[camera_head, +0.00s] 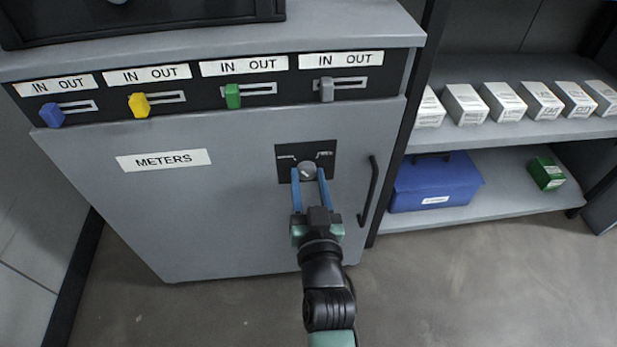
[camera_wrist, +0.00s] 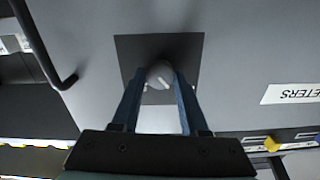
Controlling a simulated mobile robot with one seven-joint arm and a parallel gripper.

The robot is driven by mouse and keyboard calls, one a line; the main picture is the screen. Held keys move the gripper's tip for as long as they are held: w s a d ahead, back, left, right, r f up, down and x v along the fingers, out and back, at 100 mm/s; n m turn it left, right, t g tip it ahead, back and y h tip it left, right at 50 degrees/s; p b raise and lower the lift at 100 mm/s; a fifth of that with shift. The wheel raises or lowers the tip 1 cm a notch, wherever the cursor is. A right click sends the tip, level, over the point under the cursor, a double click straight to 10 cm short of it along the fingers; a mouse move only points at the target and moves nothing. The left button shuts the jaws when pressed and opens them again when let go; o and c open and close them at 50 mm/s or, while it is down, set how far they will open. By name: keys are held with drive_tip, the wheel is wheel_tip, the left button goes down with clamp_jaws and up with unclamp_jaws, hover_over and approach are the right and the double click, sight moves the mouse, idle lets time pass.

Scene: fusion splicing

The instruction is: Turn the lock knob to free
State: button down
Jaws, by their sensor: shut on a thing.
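The lock knob (camera_head: 307,171) is a round grey knob with a light pointer mark, set on a black plate (camera_head: 287,152) on the grey cabinet door labelled METERS. In the head view the mark looks slanted, and the plate has small white lettering at its upper left and upper right, too small to read. My gripper (camera_head: 309,177) has its two blue fingers on either side of the knob. The wrist view also shows the knob (camera_wrist: 158,75) pinched between the fingertips (camera_wrist: 160,80), its white mark tilted.
A black door handle (camera_head: 370,190) stands right of the plate. Blue, yellow, green and grey IN/OUT sliders (camera_head: 233,95) line the panel above. Right, a shelf holds several white boxes (camera_head: 465,103), a blue case (camera_head: 436,182) and a green box (camera_head: 546,173). The floor in front is clear.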

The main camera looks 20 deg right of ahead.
drive_tip(key=m+p, duration=0.1)
drive_tip(key=m, duration=0.2)
drive_tip(key=shift+r, duration=0.1)
drive_tip(key=m+p, duration=0.1)
drive_tip(key=m, duration=0.8)
drive_tip(key=shift+p, duration=0.35)
drive_tip(key=shift+m, duration=2.2)
drive_tip(key=shift+c, duration=2.1)
unclamp_jaws()
